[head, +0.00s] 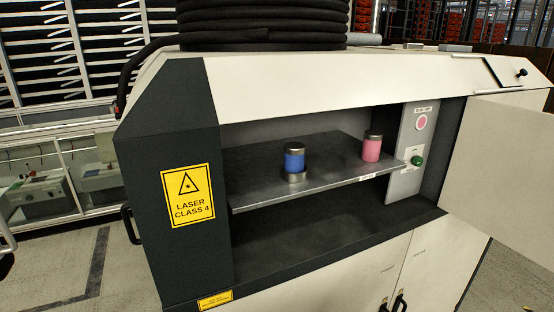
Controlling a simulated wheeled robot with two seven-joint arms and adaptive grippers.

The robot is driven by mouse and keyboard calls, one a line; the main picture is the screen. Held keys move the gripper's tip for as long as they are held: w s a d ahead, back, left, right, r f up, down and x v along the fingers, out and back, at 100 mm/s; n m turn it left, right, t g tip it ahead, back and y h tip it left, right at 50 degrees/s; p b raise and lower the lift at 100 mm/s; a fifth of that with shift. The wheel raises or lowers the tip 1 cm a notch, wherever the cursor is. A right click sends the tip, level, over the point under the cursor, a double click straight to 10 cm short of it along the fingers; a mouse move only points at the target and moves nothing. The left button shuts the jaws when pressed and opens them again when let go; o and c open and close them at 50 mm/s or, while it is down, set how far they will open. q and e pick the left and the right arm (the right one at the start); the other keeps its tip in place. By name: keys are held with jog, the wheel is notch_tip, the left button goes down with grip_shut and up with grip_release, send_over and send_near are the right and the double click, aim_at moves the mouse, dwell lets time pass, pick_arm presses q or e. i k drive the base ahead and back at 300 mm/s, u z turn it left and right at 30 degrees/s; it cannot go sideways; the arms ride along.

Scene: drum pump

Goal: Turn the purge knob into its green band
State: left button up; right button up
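A narrow grey panel (408,180) stands at the right inside the open cabinet. A round pink disc (421,122) with a white label above it is on its upper part. Below the disc, a small round green knob or button (417,161) sits on a pale plate. No green band can be made out at this size, and I cannot read the labels to tell which part is the purge knob. A small black knob (522,72) is on the cabinet's sloped upper right end. Neither of my grippers is in view.
A grey shelf (255,180) inside the cabinet holds a blue canister (294,161) on a metal base and a pink canister (371,149) near the panel. An open door (505,160) stands right of the panel. A dark pillar (175,150) with a yellow laser sign bounds the left.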

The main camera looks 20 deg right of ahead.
aim_at(417, 160)
jog(key=z, duration=1.65)
jog(key=k, duration=0.4)
jog(key=z, duration=0.2)
jog(key=i, duration=0.95)
jog(key=u, duration=0.2)
